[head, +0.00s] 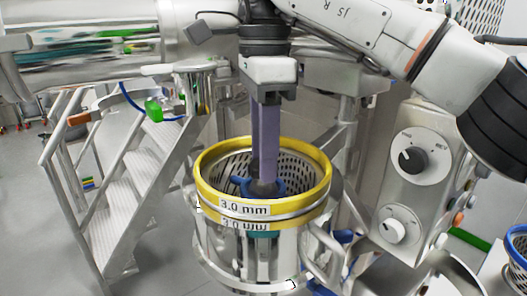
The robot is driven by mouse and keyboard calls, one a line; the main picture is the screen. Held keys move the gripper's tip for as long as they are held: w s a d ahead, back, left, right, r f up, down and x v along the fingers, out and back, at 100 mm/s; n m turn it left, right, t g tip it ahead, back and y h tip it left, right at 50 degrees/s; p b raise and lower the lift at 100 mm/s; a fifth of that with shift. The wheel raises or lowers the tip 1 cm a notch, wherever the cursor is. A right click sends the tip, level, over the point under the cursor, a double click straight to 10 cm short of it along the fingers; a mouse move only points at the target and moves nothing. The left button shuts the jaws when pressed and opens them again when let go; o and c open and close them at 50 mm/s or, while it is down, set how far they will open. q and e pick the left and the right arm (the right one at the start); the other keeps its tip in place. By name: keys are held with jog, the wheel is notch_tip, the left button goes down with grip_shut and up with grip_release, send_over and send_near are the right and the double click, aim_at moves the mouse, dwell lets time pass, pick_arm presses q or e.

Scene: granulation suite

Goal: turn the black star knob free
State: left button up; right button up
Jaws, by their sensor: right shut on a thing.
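My right gripper (264,180) comes down from above, with its long grey-purple fingers reaching inside a perforated metal sieve basket (220,172). Its fingertips are shut on a dark piece (263,189) at the basket's centre, which fits the black star knob. The fingers cover most of it, so its star shape cannot be made out. A blue part (241,187) surrounds the fingertips. The basket has a yellow rim (205,160) with a "3.0 mm" label and sits in a round metal housing (222,246). My left gripper is not in view.
A control box with two dials (411,159) stands close on the right. Metal steps (117,200) with handrails stand at the left. A large shiny cylinder (90,50) crosses the upper left. A blue-rimmed basket (517,252) is at the right edge.

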jog(key=shift+r+n, duration=0.1)
jog(key=shift+n, duration=0.2)
jog(key=o, duration=1)
jog(key=shift+o, duration=0.2)
